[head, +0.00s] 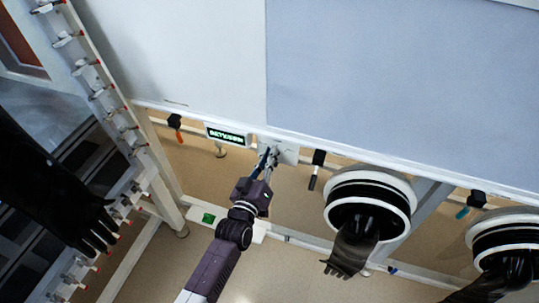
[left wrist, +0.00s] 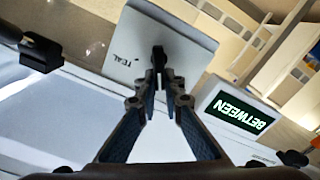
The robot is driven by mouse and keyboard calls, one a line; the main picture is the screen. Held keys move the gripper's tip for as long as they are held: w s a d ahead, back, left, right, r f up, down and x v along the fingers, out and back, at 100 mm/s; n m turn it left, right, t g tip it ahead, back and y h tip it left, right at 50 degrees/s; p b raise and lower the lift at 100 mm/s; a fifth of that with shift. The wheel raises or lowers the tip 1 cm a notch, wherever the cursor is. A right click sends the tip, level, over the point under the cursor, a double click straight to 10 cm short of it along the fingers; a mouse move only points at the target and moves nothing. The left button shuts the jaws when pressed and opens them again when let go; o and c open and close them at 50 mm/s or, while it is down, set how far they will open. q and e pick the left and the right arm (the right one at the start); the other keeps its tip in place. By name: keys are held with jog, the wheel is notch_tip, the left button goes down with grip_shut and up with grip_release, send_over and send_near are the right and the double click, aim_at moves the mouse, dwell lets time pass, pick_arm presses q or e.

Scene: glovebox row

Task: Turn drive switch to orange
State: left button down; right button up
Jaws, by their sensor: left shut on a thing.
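The drive switch shows in the left wrist view as a small dark knob (left wrist: 158,55) on a pale square plate (left wrist: 180,32). The plate (head: 286,152) also shows in the head view, on the rail under the panels. The word TEAL is printed on the plate; no orange mark is readable. My left gripper (head: 269,156) reaches up to the plate, and its fingers (left wrist: 161,82) are closed on the knob, hiding part of it. A display (left wrist: 240,109) beside the plate reads BETWEEN; its green text (head: 228,136) also shows in the head view. My right gripper is out of view.
Black fittings with an orange tip (head: 176,128), a pale tip (head: 317,168) and a teal tip (head: 471,203) hang along the rail. Round glove ports (head: 370,190) with black gloves stand at right. A rack (head: 105,95) runs down the left. Floor is open below.

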pick_arm(q)
jog(key=c, duration=2)
grip_release()
jog(key=shift+c, duration=0.2)
jog(key=v, duration=1.2)
